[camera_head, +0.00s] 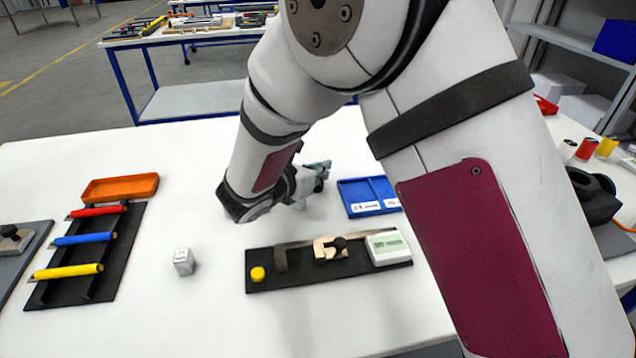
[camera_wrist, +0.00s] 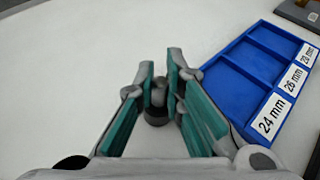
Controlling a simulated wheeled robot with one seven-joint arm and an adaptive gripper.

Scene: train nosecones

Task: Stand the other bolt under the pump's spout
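My gripper (camera_wrist: 161,70) has teal pads and is seen closely in the wrist view. Its pads sit close against both sides of a small grey bolt (camera_wrist: 158,94), with a darker, wider round part at the lower end. In the head view my gripper (camera_head: 318,174) is low over the table, behind the black board and left of the blue tray; the bolt cannot be made out there. A black rounded device (camera_head: 594,196) at the right edge may be the pump; my arm covers part of that side, and its spout is not clear.
The blue tray (camera_wrist: 238,82) has labelled compartments, empty where visible. A black board (camera_head: 352,272) carries a yellow cap, a wooden block and a display. A small grey block (camera_head: 183,262) stands left of it. A rack (camera_head: 112,270) holds coloured-handled tools near an orange tray (camera_head: 120,188).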

